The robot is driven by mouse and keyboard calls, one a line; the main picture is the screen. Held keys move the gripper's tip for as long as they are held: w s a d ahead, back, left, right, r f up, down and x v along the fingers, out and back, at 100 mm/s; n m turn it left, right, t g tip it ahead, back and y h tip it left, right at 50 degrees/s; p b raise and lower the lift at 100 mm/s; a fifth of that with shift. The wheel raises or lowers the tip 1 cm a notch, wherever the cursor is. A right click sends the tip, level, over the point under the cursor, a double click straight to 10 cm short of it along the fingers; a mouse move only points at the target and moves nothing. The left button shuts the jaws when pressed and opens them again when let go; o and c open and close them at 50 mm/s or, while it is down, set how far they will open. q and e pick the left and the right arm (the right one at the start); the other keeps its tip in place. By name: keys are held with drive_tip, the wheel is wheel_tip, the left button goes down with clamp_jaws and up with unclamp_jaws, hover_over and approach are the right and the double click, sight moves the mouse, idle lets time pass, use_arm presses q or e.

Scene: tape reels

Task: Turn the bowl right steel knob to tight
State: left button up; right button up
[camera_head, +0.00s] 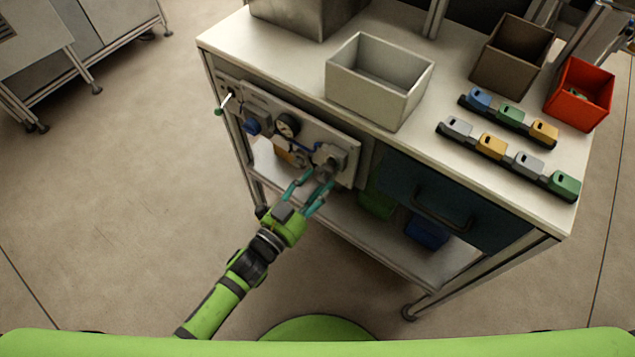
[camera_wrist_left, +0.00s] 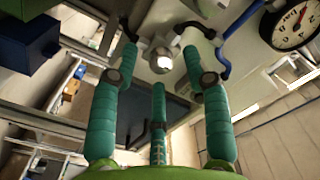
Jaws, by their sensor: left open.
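The front panel (camera_head: 262,108) on the bench side carries a grey fitting at its right end, with a steel knob (camera_head: 325,169) low on it. In the left wrist view the steel knob (camera_wrist_left: 162,61) is a bright, rounded end under a pale body. My left gripper (camera_head: 312,180) is open, its teal fingers pointing up at the fitting. In the left wrist view the left gripper (camera_wrist_left: 160,75) has fingers spread on both sides of the knob, with a gap to it; contact is not visible. The knob's turn position cannot be read. My right gripper is out of view.
A round gauge (camera_head: 288,124), blue tubing and a blue knob (camera_head: 251,126) sit left of the fitting. A drawer with a handle (camera_head: 440,212) is to the right. A lower shelf holds a green bin (camera_head: 377,203) and a blue bin (camera_head: 427,233).

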use_arm(q)
drive_tip(key=v, duration=1.1)
drive_tip(key=shift+w+f, duration=0.1)
drive_tip(key=s+a+f+n+g+y+p, duration=0.1)
drive_tip(key=s+a+f+n+g+y, duration=0.2)
drive_tip(key=f, duration=0.5)
drive_tip(key=s+a+f+n+g+y, duration=0.15)
drive_tip(key=a+f, duration=0.25)
drive_tip(key=f, duration=0.4)
drive_tip(key=s+a+f+n+g+y+p, duration=0.1)
drive_tip(key=a+f+n+y, duration=0.2)
drive_tip(key=f, duration=0.6)
drive_tip(key=s+a+f+n+g+y, duration=0.1)
drive_tip(key=s+f+g, duration=0.3)
drive_tip(key=s, duration=0.7)
drive_tip(key=s+a+f+n+g+y, duration=0.2)
drive_tip(key=s+a+f+g, duration=0.2)
drive_tip(key=s+f, duration=0.3)
drive_tip(key=s+p, duration=0.1)
drive_tip(key=s, duration=0.3)
drive_tip(key=shift+s+a+f, duration=0.15)
drive_tip(key=shift+s+f, duration=0.15)
drive_tip(key=shift+f, duration=0.1)
